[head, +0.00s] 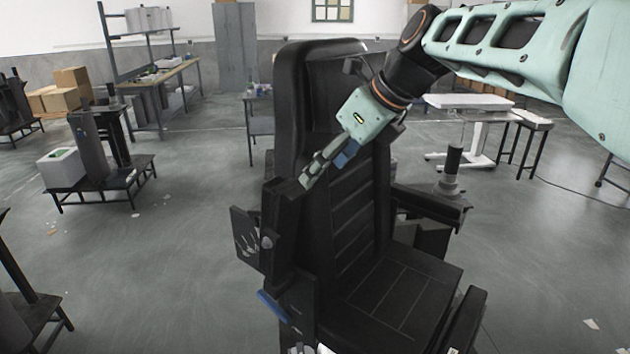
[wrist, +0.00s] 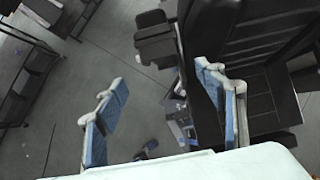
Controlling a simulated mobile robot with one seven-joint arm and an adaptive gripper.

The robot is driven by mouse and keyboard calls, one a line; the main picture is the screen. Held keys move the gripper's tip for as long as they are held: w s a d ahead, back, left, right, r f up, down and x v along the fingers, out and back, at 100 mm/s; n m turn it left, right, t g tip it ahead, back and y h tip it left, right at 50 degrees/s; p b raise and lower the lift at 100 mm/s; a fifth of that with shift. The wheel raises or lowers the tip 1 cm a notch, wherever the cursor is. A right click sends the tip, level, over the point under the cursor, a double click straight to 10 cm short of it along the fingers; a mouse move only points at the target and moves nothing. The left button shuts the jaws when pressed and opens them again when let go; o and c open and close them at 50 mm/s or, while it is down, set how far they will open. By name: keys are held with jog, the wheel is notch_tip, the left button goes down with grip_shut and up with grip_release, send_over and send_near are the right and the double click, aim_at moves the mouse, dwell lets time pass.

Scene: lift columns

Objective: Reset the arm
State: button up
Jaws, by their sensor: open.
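My gripper (head: 312,176) is at the end of my pale green arm, which reaches in from the upper right in the head view. It points down and to the left, in front of the black chair's backrest (head: 300,110) in the picture. I cannot tell whether it touches the chair. In the wrist view the blue-padded fingers of my gripper (wrist: 160,78) stand wide apart, with nothing between them but a view of the floor and part of the chair. The chair's seat (wrist: 262,100) shows behind the right finger.
The chair's right armrest (head: 432,203) carries a dark upright knob. A low stand (head: 100,182) with a white box is at left. A workbench (head: 165,90) and a grey cabinet (head: 236,45) stand at the back. A white table (head: 468,103) is behind right. Grey floor (head: 180,260) is open at left.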

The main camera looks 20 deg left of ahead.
jog(key=shift+s+d+r, duration=0.1)
jog(key=shift+d+r, duration=0.3)
jog(key=shift+r, duration=0.2)
